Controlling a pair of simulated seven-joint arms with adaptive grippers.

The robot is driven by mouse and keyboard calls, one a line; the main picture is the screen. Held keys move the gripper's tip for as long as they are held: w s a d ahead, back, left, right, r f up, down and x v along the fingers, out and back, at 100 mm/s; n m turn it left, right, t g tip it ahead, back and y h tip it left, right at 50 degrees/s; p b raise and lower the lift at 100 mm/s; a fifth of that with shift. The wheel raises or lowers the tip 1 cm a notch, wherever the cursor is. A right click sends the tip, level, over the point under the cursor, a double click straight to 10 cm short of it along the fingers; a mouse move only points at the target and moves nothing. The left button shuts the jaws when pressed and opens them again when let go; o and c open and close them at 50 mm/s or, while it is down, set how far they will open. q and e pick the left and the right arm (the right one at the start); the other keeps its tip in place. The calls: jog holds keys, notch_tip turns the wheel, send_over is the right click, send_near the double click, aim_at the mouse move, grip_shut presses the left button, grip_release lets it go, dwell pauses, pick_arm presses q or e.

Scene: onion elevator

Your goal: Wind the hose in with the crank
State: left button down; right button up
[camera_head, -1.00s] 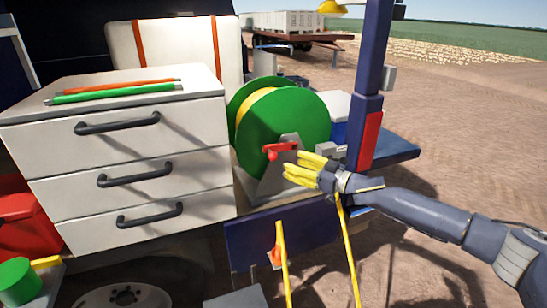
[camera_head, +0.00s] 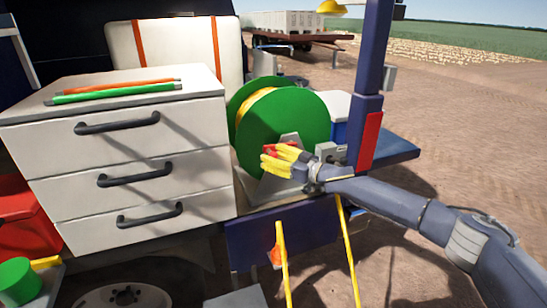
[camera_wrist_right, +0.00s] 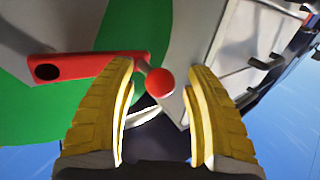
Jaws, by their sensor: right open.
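The green hose reel (camera_head: 308,118) stands on the deck right of the white drawer cabinet, with yellow hose (camera_head: 258,112) wound between its green discs. Its red crank (camera_head: 287,148) is partly hidden behind my right gripper (camera_head: 267,162) in the head view. In the right wrist view the crank's red arm (camera_wrist_right: 85,66) and its round red knob (camera_wrist_right: 160,82) show. My right gripper (camera_wrist_right: 160,115) is open, with one yellow finger on each side of the knob. No clear contact with the knob shows. My left gripper is not in view.
The white drawer cabinet (camera_head: 130,150) with dark handles stands close on the left. A dark blue post (camera_head: 368,90) with a red panel rises right of the reel. Yellow rails (camera_head: 284,262) stand below the deck. Open dirt ground lies to the right.

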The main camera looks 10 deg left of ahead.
grip_shut()
jog(key=shift+d+r, duration=0.1)
dwell(0.5)
